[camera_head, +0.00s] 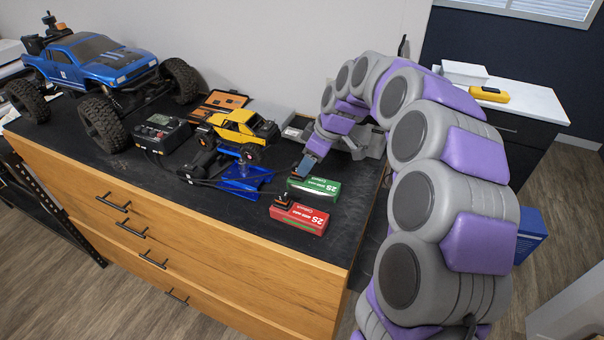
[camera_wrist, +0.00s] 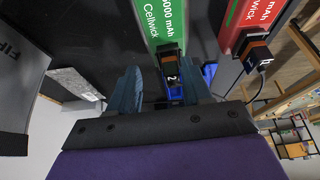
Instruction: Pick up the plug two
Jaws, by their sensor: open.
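The plug marked "2" (camera_wrist: 172,70) shows in the wrist view at the near end of the green battery (camera_wrist: 160,22). It is small and dark, with an orange-brown edge and a blue part beside it. My gripper (camera_wrist: 160,75) is open, with one blue-grey finger on each side of the plug, nearer the right finger. I cannot tell whether either finger touches it. In the head view my gripper (camera_head: 307,166) is low over the left end of the green battery (camera_head: 315,189) and hides part of that plug.
A red battery (camera_head: 300,218) with a dark plug (camera_head: 284,201) lies in front of the green one. A blue stand (camera_head: 242,178), yellow crawler (camera_head: 240,128), charger (camera_head: 162,133) and blue truck (camera_head: 100,60) share the black bench top. The front left top is clear.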

